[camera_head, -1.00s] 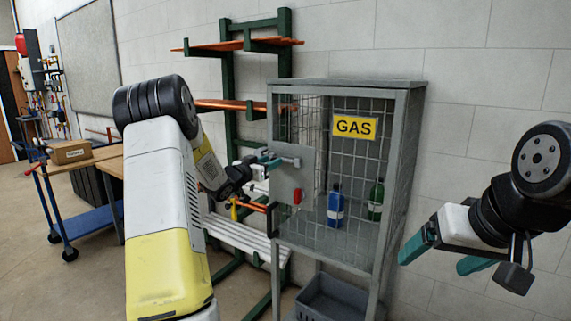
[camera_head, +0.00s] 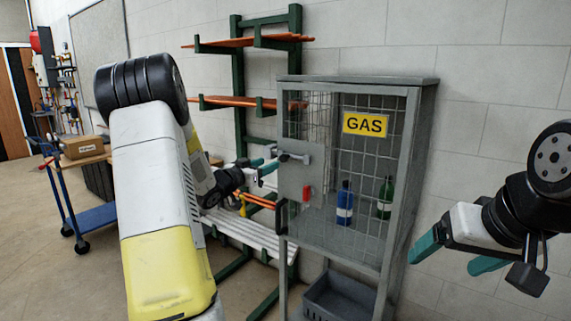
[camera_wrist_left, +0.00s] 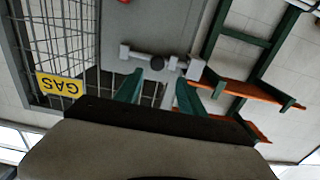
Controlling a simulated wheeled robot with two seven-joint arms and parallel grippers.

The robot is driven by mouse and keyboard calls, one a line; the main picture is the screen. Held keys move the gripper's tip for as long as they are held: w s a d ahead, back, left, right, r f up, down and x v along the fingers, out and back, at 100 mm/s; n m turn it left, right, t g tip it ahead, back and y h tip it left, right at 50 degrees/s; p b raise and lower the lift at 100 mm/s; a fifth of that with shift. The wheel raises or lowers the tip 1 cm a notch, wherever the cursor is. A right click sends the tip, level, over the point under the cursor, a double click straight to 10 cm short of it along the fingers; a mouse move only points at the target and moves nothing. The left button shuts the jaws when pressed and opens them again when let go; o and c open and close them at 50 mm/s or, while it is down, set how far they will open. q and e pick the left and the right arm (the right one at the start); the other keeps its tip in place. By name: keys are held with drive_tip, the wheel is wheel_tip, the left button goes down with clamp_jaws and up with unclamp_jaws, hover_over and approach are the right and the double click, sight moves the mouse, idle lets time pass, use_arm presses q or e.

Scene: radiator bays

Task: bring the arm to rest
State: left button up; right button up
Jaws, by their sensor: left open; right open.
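My left gripper (camera_head: 263,168) is in front of the latch side of the gas cage (camera_head: 411,150). Its teal fingers are open and empty, slightly short of the latch handle (camera_head: 293,157). In the left wrist view, the open fingers (camera_wrist_left: 159,92) point towards the handle (camera_wrist_left: 150,57), with a gap in between. My left arm fills much of the head view's left half. My right gripper (camera_head: 458,255) is open and empty at the right, clear of the cage.
A blue bottle (camera_head: 345,203) and a green bottle (camera_head: 385,198) stand inside the cage, behind mesh. A grey crate (camera_head: 335,298) sits below. A green rack (camera_head: 240,100) with orange boards is behind my left gripper. A blue trolley (camera_head: 97,218) stands at left.

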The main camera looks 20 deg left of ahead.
use_arm(q)
drive_tip(key=s+d+r+n+g+y, duration=0.35)
drive_tip(key=s+r+y, duration=0.3)
drive_tip(key=s, duration=0.35)
drive_tip(key=s+d+f+g, duration=0.1)
drive_tip(key=s+d, duration=0.3)
drive_tip(key=s, duration=0.5)
drive_tip(key=s+d+f+g+h, duration=0.1)
drive_tip(key=s+d+g, duration=0.3)
drive_tip(key=s, duration=0.5)
drive_tip(key=s+d+f+g+h, duration=0.1)
drive_tip(key=s+d+f+g, duration=0.1)
drive_tip(key=s, duration=0.7)
drive_tip(key=shift+s+d+f, duration=0.3)
drive_tip(key=shift+d+f, duration=0.45)
drive_tip(key=shift+d, duration=0.35)
